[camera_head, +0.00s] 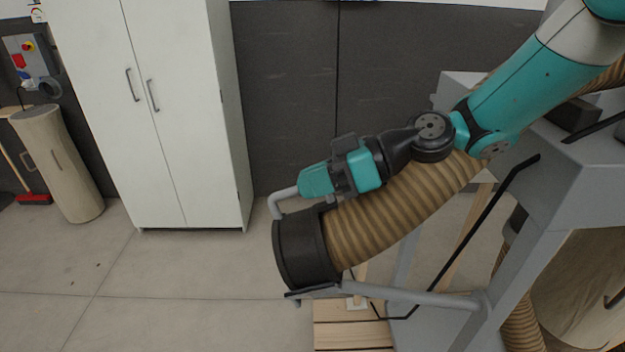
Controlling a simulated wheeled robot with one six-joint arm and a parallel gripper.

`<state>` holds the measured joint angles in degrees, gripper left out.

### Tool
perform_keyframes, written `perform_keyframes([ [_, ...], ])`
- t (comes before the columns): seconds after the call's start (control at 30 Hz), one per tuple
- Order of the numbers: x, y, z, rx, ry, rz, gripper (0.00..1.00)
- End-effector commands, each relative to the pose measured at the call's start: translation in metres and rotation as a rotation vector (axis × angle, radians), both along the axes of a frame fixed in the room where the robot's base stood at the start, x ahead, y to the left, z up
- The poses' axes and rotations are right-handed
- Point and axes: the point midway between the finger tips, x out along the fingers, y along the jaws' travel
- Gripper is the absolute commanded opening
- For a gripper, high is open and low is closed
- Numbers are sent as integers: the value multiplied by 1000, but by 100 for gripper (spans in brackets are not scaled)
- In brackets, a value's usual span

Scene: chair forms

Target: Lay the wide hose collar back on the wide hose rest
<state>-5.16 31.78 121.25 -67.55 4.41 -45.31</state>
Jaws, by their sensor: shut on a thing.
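The wide hose collar (298,252) is a black ring on the end of the ribbed tan wide hose (395,208). My gripper (281,209) is at the collar's upper rim, with one grey finger hooked over its open front edge. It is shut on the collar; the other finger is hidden. The wide hose rest (405,293) is a grey arm reaching left from the grey frame, with a dark end below the collar. The collar's lower edge is right at this end. I cannot tell whether they touch.
The grey machine frame (560,200) fills the right, with a tan bag (580,285) below. A black rod (470,235) slants beside the hose. Wooden boards (350,335) lie under the rest. A white cabinet (165,110) stands behind.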

Motion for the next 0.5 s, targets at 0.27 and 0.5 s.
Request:
perform_keyframes([
  [0.27,0,0,1,2,-1,0,0],
  [0.5,0,0,1,1,0,0,45],
])
